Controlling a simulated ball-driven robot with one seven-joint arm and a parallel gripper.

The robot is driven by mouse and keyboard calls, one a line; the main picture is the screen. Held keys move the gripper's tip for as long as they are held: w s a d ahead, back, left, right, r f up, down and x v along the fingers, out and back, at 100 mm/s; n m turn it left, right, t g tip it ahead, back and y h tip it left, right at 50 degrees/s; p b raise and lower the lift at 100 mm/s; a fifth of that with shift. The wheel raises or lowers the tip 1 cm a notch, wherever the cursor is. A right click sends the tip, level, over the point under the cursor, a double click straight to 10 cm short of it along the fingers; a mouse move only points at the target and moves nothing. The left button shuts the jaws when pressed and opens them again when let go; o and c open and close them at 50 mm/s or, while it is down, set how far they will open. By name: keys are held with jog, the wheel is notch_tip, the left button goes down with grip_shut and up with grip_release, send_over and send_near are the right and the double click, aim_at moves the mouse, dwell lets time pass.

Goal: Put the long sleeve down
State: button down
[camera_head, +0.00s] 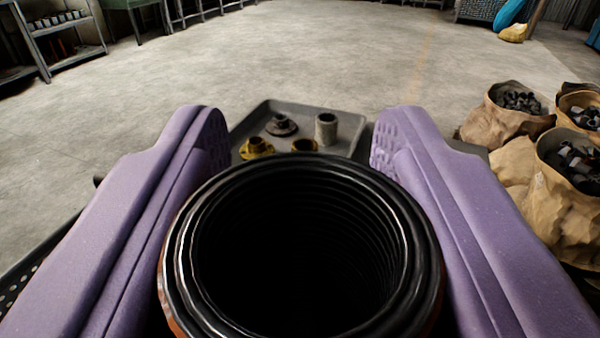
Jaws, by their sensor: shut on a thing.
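The long sleeve (300,166) is a wide black ribbed tube seen from its open end, with an orange-brown outer side showing low at its edges. My gripper (300,140) has two purple fingers, one on each side of the sleeve, and is shut on it. The sleeve's mouth faces the camera and fills the lower middle of the view. Its far end and whatever is under it are hidden.
Beyond the sleeve, a grey tray (345,112) holds several small parts, including a yellow flange (256,147) and a grey cylinder (326,129). Paper sacks (570,200) of dark pieces stand at right. Shelving (60,45) is far left. The concrete floor behind is open.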

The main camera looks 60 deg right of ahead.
jog(key=s+d+f+b, duration=0.3)
jog(key=s+d+f, duration=0.1)
jog(key=s+d, duration=0.1)
jog(key=shift+s+d, duration=0.3)
jog(key=shift+d, duration=0.3)
jog(key=shift+f+b, duration=0.2)
jog(key=shift+b, duration=0.1)
jog(key=c, duration=0.5)
grip_release()
